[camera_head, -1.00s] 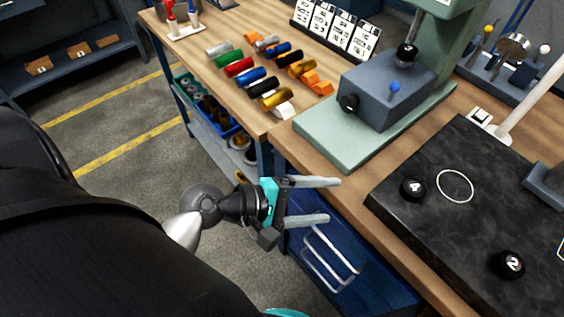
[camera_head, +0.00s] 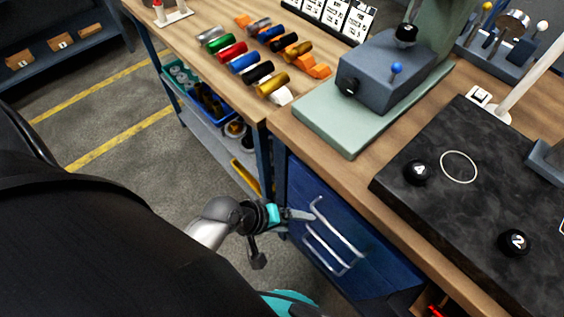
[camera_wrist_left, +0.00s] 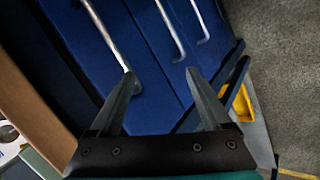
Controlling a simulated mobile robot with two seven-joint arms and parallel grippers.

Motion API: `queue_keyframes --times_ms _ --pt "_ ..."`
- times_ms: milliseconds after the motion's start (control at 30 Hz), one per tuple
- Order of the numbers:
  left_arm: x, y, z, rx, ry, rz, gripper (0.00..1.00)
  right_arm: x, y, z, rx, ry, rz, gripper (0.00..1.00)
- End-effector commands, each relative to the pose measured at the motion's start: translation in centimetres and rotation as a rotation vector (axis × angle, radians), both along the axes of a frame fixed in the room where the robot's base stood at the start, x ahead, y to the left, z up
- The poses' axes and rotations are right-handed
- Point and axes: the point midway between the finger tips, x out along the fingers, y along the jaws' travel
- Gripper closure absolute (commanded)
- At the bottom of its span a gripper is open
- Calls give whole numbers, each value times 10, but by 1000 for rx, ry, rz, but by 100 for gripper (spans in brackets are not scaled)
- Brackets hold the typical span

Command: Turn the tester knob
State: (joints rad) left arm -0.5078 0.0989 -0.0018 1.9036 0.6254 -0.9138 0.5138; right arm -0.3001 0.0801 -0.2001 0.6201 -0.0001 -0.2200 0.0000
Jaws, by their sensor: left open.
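The tester is a green machine with a grey-blue box (camera_head: 385,75) on a pale green base plate (camera_head: 345,125) at the bench edge. A black knob (camera_head: 350,88) sits on the box's left front side. A blue ball (camera_head: 396,68) stands on top, and a black ball (camera_head: 406,33) shows on the column. My left gripper (camera_head: 303,215) is below and left of the tester, lower than the bench top, by the blue drawers. In the left wrist view its fingers (camera_wrist_left: 162,80) are apart with nothing between them. My right gripper is not in view.
Blue drawers (camera_head: 300,190) with metal handles (camera_head: 332,235) are under the bench. A dark stone plate (camera_head: 440,200) with numbered black pucks lies right of the tester. Several coloured cylinders (camera_head: 243,62) lie on the bench to the left.

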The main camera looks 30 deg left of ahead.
Motion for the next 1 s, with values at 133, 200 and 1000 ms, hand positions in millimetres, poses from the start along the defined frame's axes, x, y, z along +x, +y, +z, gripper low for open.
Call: queue_keyframes --times_ms 133,200,1000 --pt "-4 3 -19 38 12 -12 18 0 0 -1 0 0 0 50" --pt "-6 5 -25 49 16 -15 18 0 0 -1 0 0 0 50" --pt "-8 7 -33 66 19 -20 18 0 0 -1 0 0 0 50"
